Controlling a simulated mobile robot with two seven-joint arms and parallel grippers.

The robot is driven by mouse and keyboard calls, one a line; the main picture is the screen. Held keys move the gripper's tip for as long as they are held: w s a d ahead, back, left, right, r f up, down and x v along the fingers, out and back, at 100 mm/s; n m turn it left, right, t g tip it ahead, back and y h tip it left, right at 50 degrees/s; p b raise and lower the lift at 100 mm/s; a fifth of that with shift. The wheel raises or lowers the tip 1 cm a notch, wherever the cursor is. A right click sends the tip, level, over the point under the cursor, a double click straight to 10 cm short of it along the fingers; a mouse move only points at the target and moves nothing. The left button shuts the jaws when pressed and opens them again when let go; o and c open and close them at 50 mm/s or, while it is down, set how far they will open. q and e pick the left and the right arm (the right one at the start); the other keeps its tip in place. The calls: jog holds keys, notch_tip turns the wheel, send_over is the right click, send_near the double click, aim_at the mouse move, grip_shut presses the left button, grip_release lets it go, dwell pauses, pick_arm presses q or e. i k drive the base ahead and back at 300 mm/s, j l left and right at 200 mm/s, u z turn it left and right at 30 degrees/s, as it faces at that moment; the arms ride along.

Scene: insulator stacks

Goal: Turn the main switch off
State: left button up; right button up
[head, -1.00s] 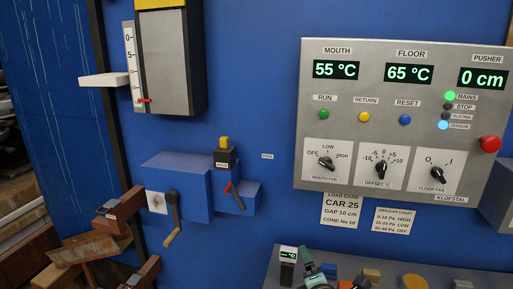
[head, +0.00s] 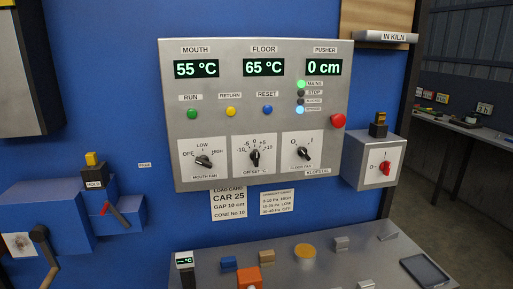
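A grey box (head: 367,160) at the right of the panel carries a red rotary switch (head: 385,168) on a white plate, probably the main switch. An "O" mark shows at the left of its plate; the red handle looks close to upright, too small to read its exact setting. The MAINS lamp (head: 301,84) on the control panel (head: 253,125) glows green. Neither of my grippers is in view.
The panel has a red button (head: 338,121) and three black knobs. A sloped grey desk (head: 330,262) below holds several small blocks and a dark tablet (head: 425,271). A blue box with a crank (head: 44,248) is at the left. Open floor lies at far right.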

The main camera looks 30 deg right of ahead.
aim_at(386, 166)
jog(key=z, duration=1.7)
